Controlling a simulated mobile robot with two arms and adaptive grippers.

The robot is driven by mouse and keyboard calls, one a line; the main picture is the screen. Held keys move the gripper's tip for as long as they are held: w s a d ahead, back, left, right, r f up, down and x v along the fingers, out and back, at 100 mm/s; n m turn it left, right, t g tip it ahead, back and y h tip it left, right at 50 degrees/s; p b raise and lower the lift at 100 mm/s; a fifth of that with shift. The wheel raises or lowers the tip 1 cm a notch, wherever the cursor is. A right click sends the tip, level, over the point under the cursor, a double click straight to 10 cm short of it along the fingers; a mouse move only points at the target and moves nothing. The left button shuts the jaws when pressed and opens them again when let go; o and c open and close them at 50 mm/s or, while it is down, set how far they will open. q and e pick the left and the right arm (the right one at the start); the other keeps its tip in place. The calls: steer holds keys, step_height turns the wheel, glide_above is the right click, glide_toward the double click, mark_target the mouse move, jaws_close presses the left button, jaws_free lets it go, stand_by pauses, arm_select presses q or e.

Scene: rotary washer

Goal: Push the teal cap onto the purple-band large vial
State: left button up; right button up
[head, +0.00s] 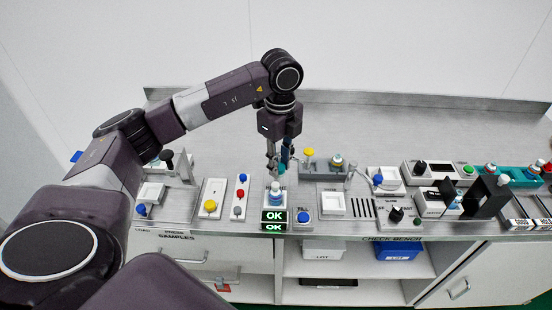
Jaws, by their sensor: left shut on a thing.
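My left gripper (274,166) points straight down over the station with the green OK displays. It is shut on a small teal piece, which seems to be the teal cap (276,170); the fingers partly hide it. A pale large vial (276,189) stands upright on that station, right below the fingertips. Its band is too small for me to tell the colour for sure. I cannot tell whether cap and vial touch. My right gripper does not show.
The OK displays (274,216) and a blue-button box (304,217) stand at the bench front. A yellow-button panel (211,206) and a red-and-blue-button panel (240,198) are to the left. A white tray (333,204) is to the right. A grey rack (323,167) stands behind.

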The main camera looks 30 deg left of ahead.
mark_target(276, 185)
arm_select(q)
steer(key=n, duration=0.1)
steer(key=a+n, duration=0.1)
steer(key=n, duration=0.1)
steer(key=shift+w+a+f+n, duration=0.1)
steer(key=shift+a+f+n, duration=0.05)
steer(key=shift+f+n, duration=0.15)
steer(key=shift+f+b, duration=1.45)
steer(key=shift+f, duration=0.6)
steer(key=shift+f+b, duration=0.65)
steer(key=shift+f, duration=0.4)
steer(key=shift+r, duration=0.2)
steer(key=shift+r+p, duration=0.25)
steer(key=shift+p, duration=0.1)
steer(key=shift+f+b, duration=0.45)
steer(key=shift+f, duration=0.3)
steer(key=shift+f, duration=0.3)
steer(key=shift+c, duration=0.7)
